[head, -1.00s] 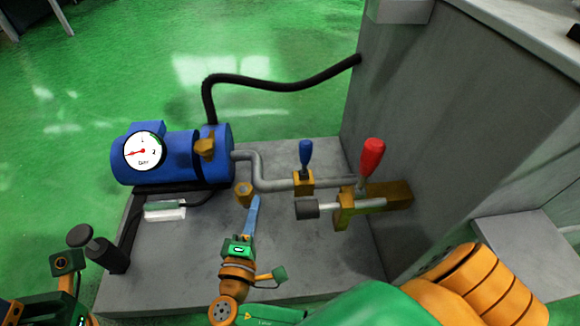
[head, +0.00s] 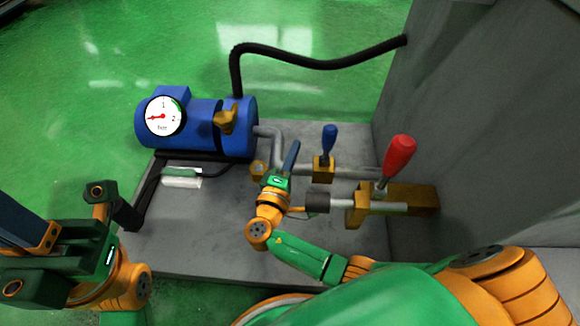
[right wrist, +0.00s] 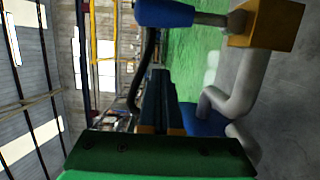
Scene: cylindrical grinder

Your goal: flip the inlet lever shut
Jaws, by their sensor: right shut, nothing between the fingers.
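A blue-handled lever (head: 329,138) stands upright on a brass valve body (head: 323,168) on the grey pipe. A larger red-handled lever (head: 399,151) leans up and right from a brass block (head: 366,205). Which one is the inlet lever is not marked. My right gripper (head: 291,155) is shut and empty, left of the blue lever, apart from it in the picture. In the right wrist view the blue handle (right wrist: 165,13) lies across the top, beyond the shut fingers (right wrist: 160,95).
A blue pump (head: 205,125) with a dial gauge (head: 163,116) stands at the back left of the grey base plate (head: 215,235). A black hose (head: 320,66) runs to the grey machine wall (head: 460,120) on the right. A grey cylinder end (head: 317,202) is close right of my right wrist.

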